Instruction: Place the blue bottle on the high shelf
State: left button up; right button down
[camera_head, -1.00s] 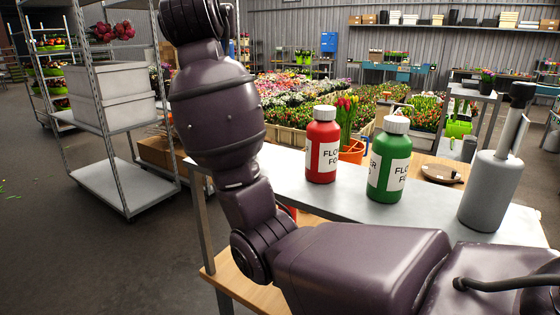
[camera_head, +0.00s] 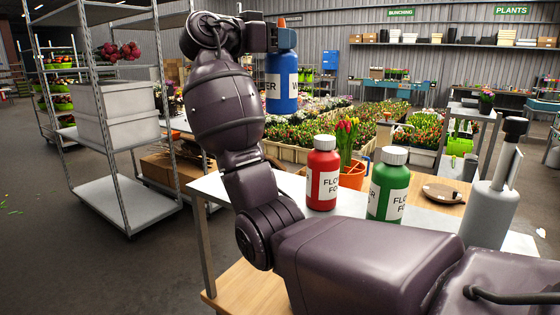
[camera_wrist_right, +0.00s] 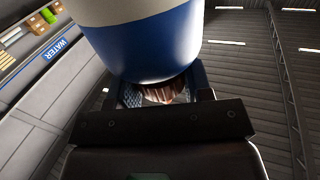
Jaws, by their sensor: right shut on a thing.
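The blue bottle (camera_head: 281,88) has a white label and an orange tip, and it hangs upright in the air in the head view. My right gripper (camera_head: 284,40) is shut on its upper part. In the wrist view the bottle's blue and white body (camera_wrist_right: 150,50) fills the top middle, close against the jaws (camera_wrist_right: 165,95). A metal rack (camera_head: 90,110) stands at the left, and its high shelf (camera_head: 110,12) shows at the top edge of the head view. The bottle is to the right of the rack, apart from it. My left gripper is not in view.
A red bottle (camera_head: 322,170) and a green bottle (camera_head: 388,183) stand on the metal table (camera_head: 212,187) with a grey spray bottle (camera_head: 490,205) and a tulip pot (camera_head: 352,175). A grey crate (camera_head: 118,115) sits on the rack's middle shelf. Open floor lies at left.

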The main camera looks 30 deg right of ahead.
aim_at(279, 113)
notch_tip(279, 113, down, 15)
jog(key=shift+f+p, duration=0.15)
jog(key=shift+p, duration=0.7)
notch_tip(279, 113, down, 4)
jog(key=shift+f+p, duration=0.1)
jog(key=shift+p, duration=0.2)
jog(key=shift+f, duration=0.15)
jog(key=c, duration=0.5)
grip_release()
